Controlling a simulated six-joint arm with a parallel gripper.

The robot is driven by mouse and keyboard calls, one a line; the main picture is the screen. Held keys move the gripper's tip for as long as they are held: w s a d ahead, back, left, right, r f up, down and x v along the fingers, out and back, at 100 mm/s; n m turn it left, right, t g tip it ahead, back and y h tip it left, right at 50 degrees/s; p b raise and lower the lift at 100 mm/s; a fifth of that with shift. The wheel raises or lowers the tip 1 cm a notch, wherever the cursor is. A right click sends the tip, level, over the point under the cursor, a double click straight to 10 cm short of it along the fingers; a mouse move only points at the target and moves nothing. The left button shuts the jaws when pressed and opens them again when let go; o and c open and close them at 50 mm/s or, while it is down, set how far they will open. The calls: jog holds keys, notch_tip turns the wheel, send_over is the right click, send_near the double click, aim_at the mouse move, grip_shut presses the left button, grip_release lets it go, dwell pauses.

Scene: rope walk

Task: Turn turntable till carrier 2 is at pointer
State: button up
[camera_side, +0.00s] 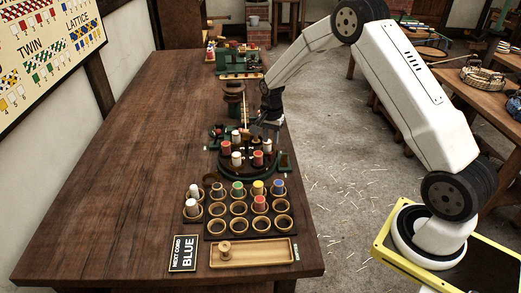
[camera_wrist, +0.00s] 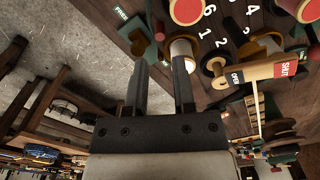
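The dark round turntable (camera_side: 243,168) stands near the table's right edge in the side view, carrying red and white bobbins. In the wrist view its dark top (camera_wrist: 232,42) bears white digits, among them 1, 2, 4 and 6; I cannot tell which carrier is number 2. I cannot make out the pointer for certain. My gripper (camera_side: 262,136) is at the turntable's far side. In the wrist view my gripper (camera_wrist: 160,65) has its two fingers apart with nothing seen between them. A white bobbin (camera_wrist: 182,48) is just beyond the right finger, partly hidden; contact is unclear.
A wooden lever (camera_wrist: 245,75) marked OPEN and SHUT is right of the fingers. A green labelled post (camera_wrist: 135,35) stands left. The table's left half is clear.

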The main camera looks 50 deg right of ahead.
aim_at(270, 154)
jog(key=shift+f, duration=3.5)
grip_shut()
jog(key=shift+r, duration=0.1)
